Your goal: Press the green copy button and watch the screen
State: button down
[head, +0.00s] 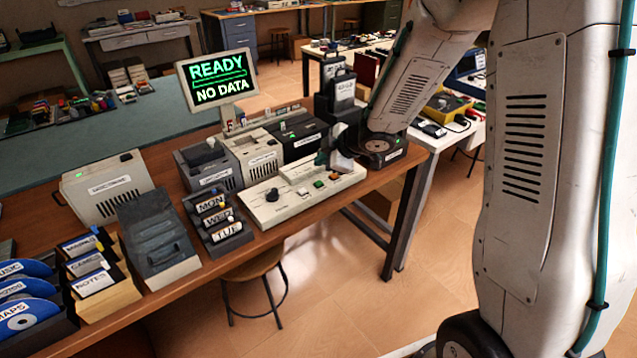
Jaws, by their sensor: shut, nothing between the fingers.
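The green button (318,184) sits on a pale control panel (290,207) near the front edge of the wooden desk. A small red button (334,176) is just right of it, and a dark knob (272,195) is to its left. My gripper (328,160) is shut and empty, small and dark at the end of my arm, just behind and above the buttons. I see no contact with the green button. The screen (217,80) stands at the back of the desk and reads "READY" in green and "NO DATA" in white.
Grey and black drive boxes (257,155) stand behind the panel. A dark rack (218,224) holds cartridges labelled MON, WED and TUE. A disk box (158,245), a pale unit (108,188) and blue discs (20,318) fill the left. A stool (252,265) is under the desk edge.

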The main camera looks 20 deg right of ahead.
jog(key=shift+f, duration=2.05)
jog(key=shift+f, duration=0.1)
dwell(0.4)
jog(key=shift+f, duration=0.3)
jog(key=shift+f, duration=0.4)
dwell(0.5)
jog(key=shift+r, duration=0.8)
jog(key=shift+r, duration=0.1)
notch_tip(320, 180, up, 5)
jog(key=shift+f, duration=0.1)
dwell(0.5)
